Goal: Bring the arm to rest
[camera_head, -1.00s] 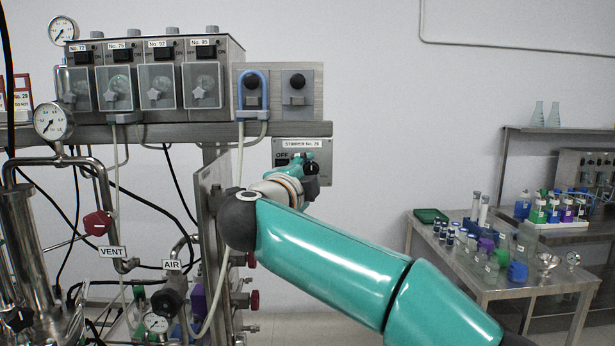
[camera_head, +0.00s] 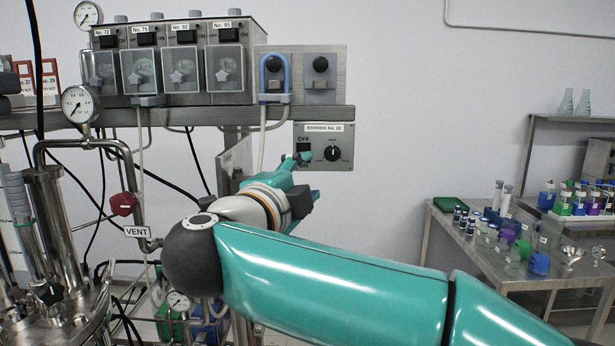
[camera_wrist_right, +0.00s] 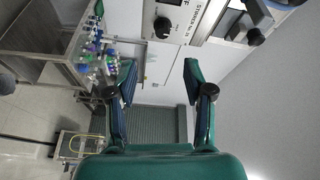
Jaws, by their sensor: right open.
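My right arm reaches in from the lower right, with its dark elbow at the centre left. My right gripper (camera_head: 303,158) is small and partly hidden behind its own wrist, in front of the lower left of the stirrer panel (camera_head: 343,148). In the right wrist view the gripper (camera_wrist_right: 163,82) is open, with two spread fingers and nothing between them. The stirrer panel (camera_wrist_right: 196,20) shows there beyond the fingertips, with its dark knob. In the head view the knob (camera_head: 332,153) is in plain sight. My left gripper is not in view.
The steel vessel (camera_head: 55,235) with pipes, a gauge (camera_head: 78,104) and a red valve knob (camera_head: 123,204) stand at left. Pump units (camera_head: 180,65) sit on the shelf above. A side table (camera_head: 545,275) with bottles stands at right. Bare wall lies between.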

